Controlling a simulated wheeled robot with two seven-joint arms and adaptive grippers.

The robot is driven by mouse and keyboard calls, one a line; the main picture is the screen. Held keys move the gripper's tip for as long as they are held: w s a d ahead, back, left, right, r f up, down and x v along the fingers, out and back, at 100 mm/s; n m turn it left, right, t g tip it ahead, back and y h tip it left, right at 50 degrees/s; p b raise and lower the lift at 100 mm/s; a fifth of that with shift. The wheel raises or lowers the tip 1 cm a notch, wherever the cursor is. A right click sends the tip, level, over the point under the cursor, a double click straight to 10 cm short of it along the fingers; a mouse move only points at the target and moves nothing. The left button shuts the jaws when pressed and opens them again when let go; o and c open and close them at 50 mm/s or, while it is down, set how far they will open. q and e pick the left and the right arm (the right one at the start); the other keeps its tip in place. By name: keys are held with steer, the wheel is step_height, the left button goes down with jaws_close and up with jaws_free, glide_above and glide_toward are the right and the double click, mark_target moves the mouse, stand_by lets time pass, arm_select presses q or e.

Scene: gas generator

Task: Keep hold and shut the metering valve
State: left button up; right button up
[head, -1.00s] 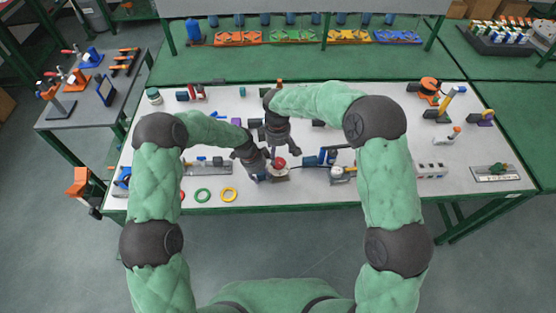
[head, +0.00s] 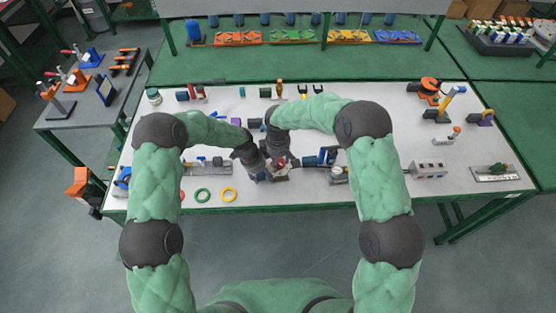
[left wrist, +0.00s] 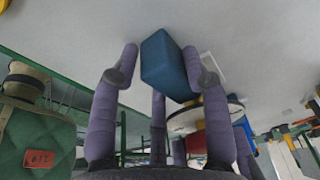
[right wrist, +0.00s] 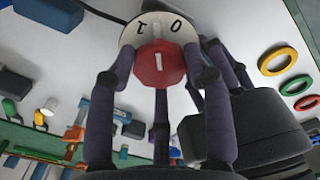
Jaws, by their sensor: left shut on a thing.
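The metering valve shows a red faceted knob (right wrist: 160,65) with a white pointer line on a white dial plate (right wrist: 143,28) marked 0 and 1. My right gripper (right wrist: 165,72) is over the knob with its fingers spread around it; a narrow gap shows on its left side. My left gripper (left wrist: 163,72) is shut on a blue block (left wrist: 165,65), with fingers on both sides of it. In the head view the left gripper (head: 262,172) and right gripper (head: 280,160) are close together near the table's front edge. The blue block is hidden there by the hands.
A green ring (head: 203,195) and a yellow ring (head: 229,195) lie left of the hands near the front edge. A gauge device (head: 339,174) with blue parts (head: 326,156) stands just right. Several small items line the back of the white table (head: 400,150).

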arm_select(q)
steer(key=shift+s+f, duration=0.2)
steer(key=shift+s, duration=0.1)
arm_select(e)
steer(key=shift+a+f+m, duration=0.1)
steer(key=shift+m, duration=0.2)
arm_select(q)
steer(key=shift+d, duration=0.1)
arm_select(e)
steer(key=shift+m, duration=2.9)
steer(key=shift+a, duration=0.1)
steer(key=o, duration=1.1)
steer(key=shift+o, duration=0.2)
steer(key=shift+s, duration=0.1)
